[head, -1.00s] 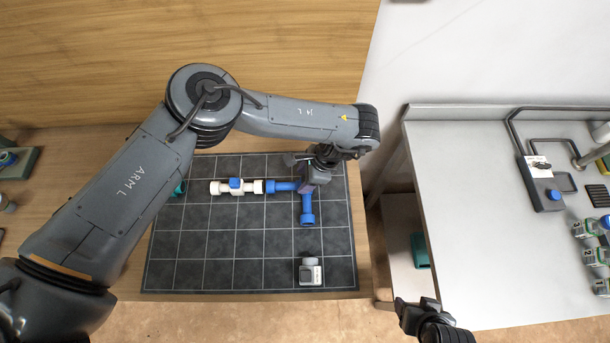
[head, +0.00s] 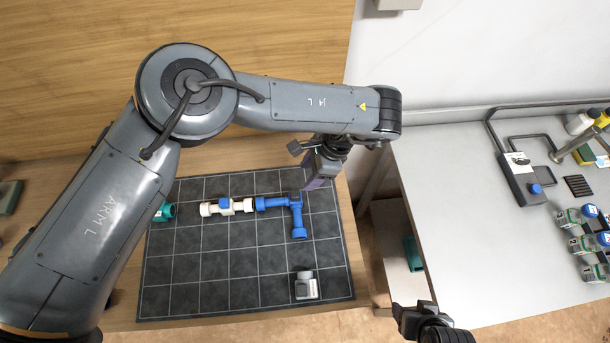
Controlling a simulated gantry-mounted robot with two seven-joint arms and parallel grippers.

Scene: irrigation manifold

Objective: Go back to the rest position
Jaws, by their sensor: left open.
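My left gripper (head: 316,180) hangs from the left arm above the back right part of the dark gridded mat (head: 190,270). It is open and stands clear of the pipe parts, up and right of the blue tee. The blue tee fitting (head: 297,213) lies on the mat, in line with a white valve with a blue top (head: 227,206) at its left end. A teal part (head: 164,212) shows at the mat's left edge, partly behind my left arm. My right gripper (head: 415,312) is at the bottom edge; its fingers are too unclear to read.
A grey and white block (head: 306,285) stands at the mat's front right. A white bench (head: 450,220) on the right holds a grey device (head: 522,178) and several small labelled parts (head: 580,243). A gap separates the benches, with a teal bin (head: 413,253) low inside.

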